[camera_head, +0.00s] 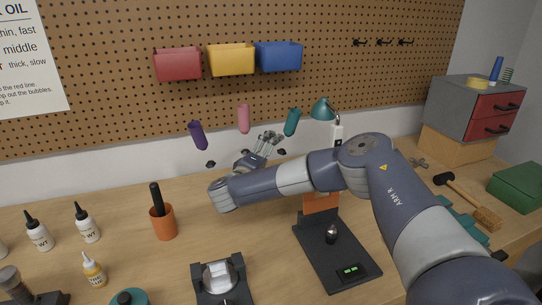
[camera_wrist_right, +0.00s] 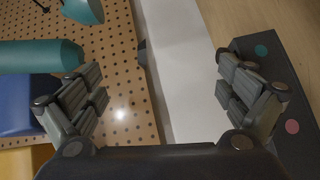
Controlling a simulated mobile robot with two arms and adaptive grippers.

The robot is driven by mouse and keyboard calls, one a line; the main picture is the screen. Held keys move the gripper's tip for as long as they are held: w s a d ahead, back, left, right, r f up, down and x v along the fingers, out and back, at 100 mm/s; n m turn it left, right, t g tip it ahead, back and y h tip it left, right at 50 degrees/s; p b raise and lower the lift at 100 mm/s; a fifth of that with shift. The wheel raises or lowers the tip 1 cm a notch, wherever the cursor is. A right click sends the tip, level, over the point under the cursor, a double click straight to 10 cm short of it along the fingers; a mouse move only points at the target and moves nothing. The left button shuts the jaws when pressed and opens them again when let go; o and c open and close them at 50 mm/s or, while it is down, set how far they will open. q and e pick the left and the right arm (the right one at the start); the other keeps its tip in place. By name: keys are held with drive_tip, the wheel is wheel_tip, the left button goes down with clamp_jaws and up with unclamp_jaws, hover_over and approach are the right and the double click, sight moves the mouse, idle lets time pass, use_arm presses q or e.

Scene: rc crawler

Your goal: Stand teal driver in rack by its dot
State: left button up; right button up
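The teal driver (camera_head: 291,122) shows as a teal handle in front of the back wall, right of the pink one. In the right wrist view the teal handle (camera_wrist_right: 40,57) lies at the left, beyond one finger; a small dark piece (camera_wrist_right: 142,50) is past its rounded end. In the head view my right gripper (camera_head: 265,143) is below and left of the teal handle. My left gripper is out of view.
Pink (camera_head: 244,119) and purple (camera_head: 198,135) handles are left of the teal one. A teal lamp (camera_head: 322,108) stands close right. A dark stand (camera_head: 338,258), orange cup (camera_head: 163,224) and bottles (camera_head: 87,225) occupy the table. Coloured bins (camera_head: 230,60) hang above.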

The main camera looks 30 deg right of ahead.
drive_tip(key=v, duration=1.2)
idle(0.9)
